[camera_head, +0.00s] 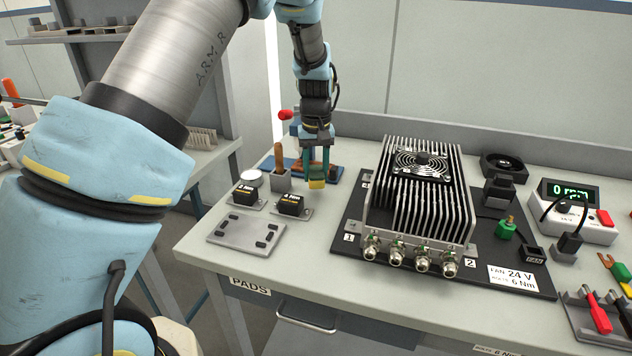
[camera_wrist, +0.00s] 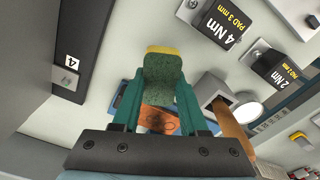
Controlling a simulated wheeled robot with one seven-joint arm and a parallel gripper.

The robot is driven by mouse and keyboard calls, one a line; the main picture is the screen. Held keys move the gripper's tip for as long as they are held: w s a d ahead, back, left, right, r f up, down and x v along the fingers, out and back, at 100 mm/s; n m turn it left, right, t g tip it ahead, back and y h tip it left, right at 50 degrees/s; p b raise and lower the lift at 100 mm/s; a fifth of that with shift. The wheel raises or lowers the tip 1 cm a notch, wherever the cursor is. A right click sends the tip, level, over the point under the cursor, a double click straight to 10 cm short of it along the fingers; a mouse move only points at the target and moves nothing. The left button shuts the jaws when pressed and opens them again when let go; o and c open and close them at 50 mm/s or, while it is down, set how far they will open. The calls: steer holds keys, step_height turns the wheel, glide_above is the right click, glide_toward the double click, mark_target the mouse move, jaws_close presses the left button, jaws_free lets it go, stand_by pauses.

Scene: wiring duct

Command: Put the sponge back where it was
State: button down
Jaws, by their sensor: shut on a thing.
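My gripper (camera_head: 318,168) is shut on a small sponge (camera_head: 317,184), green with a yellow face, and holds it over the back left of the bench. The sponge also shows in the wrist view (camera_wrist: 164,75), between the two green fingers, with its yellow edge pointing away from the gripper. Behind and below it lies a blue tray or mat (camera_head: 335,173) with an orange-brown piece (camera_wrist: 160,118) on it, partly hidden by my fingers. I cannot tell how high the sponge is above the bench.
A holder with a wooden handle (camera_head: 280,180) stands just left of my gripper. Two black labelled blocks (camera_head: 291,204) and a grey plate (camera_head: 246,229) are nearer the front. A finned heatsink unit (camera_head: 418,195) on a black board fills the middle. Bench between is bare.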

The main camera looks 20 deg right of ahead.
mark_target(316, 183)
steer(key=shift+f+p, duration=0.45)
steer(key=shift+f, duration=1.5)
steer(key=shift+f, duration=0.15)
steer(key=shift+c, duration=2.2)
jaws_free()
